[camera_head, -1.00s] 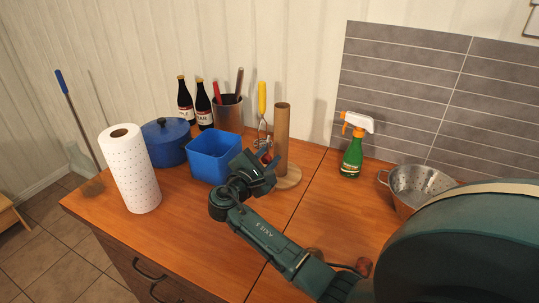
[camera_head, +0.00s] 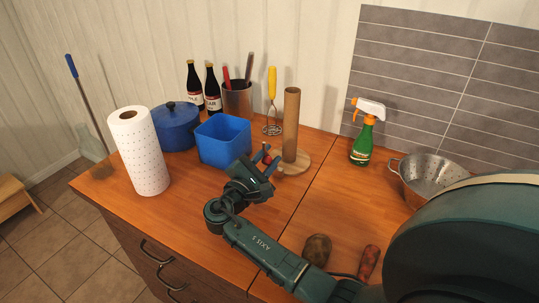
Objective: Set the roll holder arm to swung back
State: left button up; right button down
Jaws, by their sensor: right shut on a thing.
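The roll holder (camera_head: 291,125) is a brown cardboard tube standing upright on a round wooden base (camera_head: 296,166), near the back of the wooden counter. A small red knob (camera_head: 267,160), which appears to belong to the holder's arm, shows just left of the tube, at the front. My right gripper (camera_head: 268,158) is around this knob, shut on the roll holder arm. The rest of the arm is mostly hidden by the fingers, so its exact angle cannot be told. My left gripper is not in view.
A blue square bin (camera_head: 223,146) stands close left of the gripper. A paper towel roll (camera_head: 140,150), blue pot (camera_head: 176,128), spray bottle (camera_head: 362,145) and colander (camera_head: 432,176) stand around.

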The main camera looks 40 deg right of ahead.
jog(key=shift+a+f, duration=0.1)
jog(key=shift+f, duration=0.05)
jog(key=c, duration=1.3)
grip_release()
